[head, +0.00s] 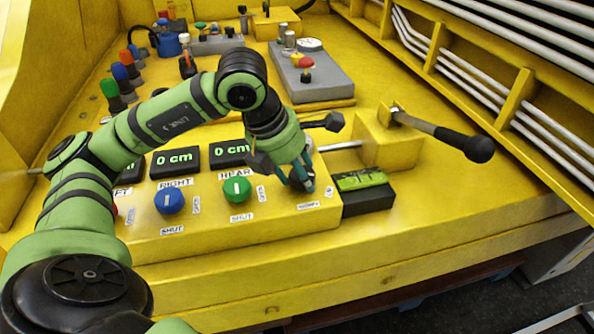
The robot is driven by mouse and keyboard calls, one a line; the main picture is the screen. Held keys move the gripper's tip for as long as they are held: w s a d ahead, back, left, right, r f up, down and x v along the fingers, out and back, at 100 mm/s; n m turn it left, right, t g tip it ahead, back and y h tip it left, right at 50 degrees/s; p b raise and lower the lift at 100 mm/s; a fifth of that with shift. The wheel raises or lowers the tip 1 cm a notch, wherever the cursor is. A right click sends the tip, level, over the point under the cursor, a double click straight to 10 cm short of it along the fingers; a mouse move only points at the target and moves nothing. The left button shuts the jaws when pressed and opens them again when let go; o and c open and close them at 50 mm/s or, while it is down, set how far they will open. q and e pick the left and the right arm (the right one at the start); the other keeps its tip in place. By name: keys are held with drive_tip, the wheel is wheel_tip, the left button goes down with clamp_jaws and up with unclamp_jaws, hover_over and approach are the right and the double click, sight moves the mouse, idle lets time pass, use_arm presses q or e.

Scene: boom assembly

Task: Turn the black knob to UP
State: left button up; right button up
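My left arm, green and black, comes in from the left. Its gripper (296,178) is low over the right end of the yellow control panel (215,215). Dark finger parts show there, close to the panel, but their opening is not clear. No black knob can be made out clearly on this panel; the spot under the gripper is hidden by it. Small white labels (308,206) lie just in front of and beside the gripper; their words are too small to read. My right gripper is not in view.
A blue knob (169,200) and a green knob (237,189) stand left of the gripper. Black displays (175,162) read 0 cm. A black-ended lever (481,149) juts out at right. A grey box with a red button (306,63) stands behind.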

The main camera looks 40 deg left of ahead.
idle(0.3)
use_arm(q)
drive_tip(key=o, duration=1.1)
drive_tip(key=shift+d, duration=0.15)
drive_tip(key=shift+o, duration=0.2)
drive_tip(key=shift+r, duration=0.3)
drive_tip(key=v, duration=1.1)
drive_tip(key=shift+s, duration=0.2)
drive_tip(key=shift+r, duration=0.1)
